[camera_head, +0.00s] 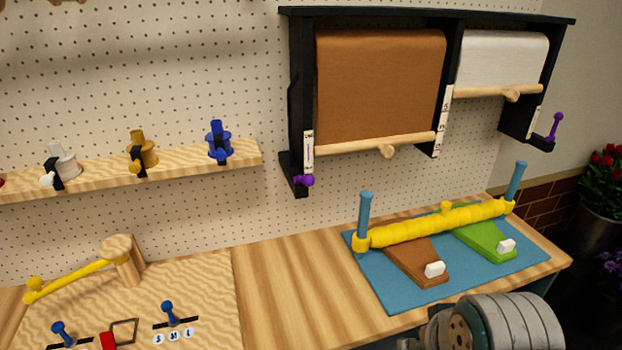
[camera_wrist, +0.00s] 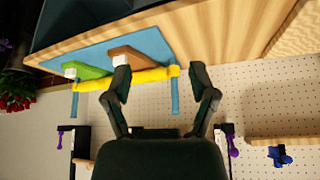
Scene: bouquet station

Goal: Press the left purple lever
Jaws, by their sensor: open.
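The left purple lever (camera_head: 304,180) is a small purple knob at the bottom of the black roll holder's left side post. In the wrist view, which looks upside down, that lever (camera_wrist: 232,147) is at the right, beyond one finger and apart from it. A second purple lever (camera_head: 555,126) stands up on the holder's right end; it also shows at the left of the wrist view (camera_wrist: 60,138). My gripper (camera_wrist: 160,84) is open, with nothing between its fingers. Its fingers do not show in the head view, where part of my arm is at the lower right.
The black holder (camera_head: 450,70) carries a brown roll (camera_head: 380,85) and a white roll (camera_head: 500,60). Below are a blue mat (camera_head: 375,285) and a yellow bar (camera_head: 435,225) with blue uprights. A wooden shelf (camera_head: 200,164) with spools is left. Red flowers (camera_head: 608,162) stand right.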

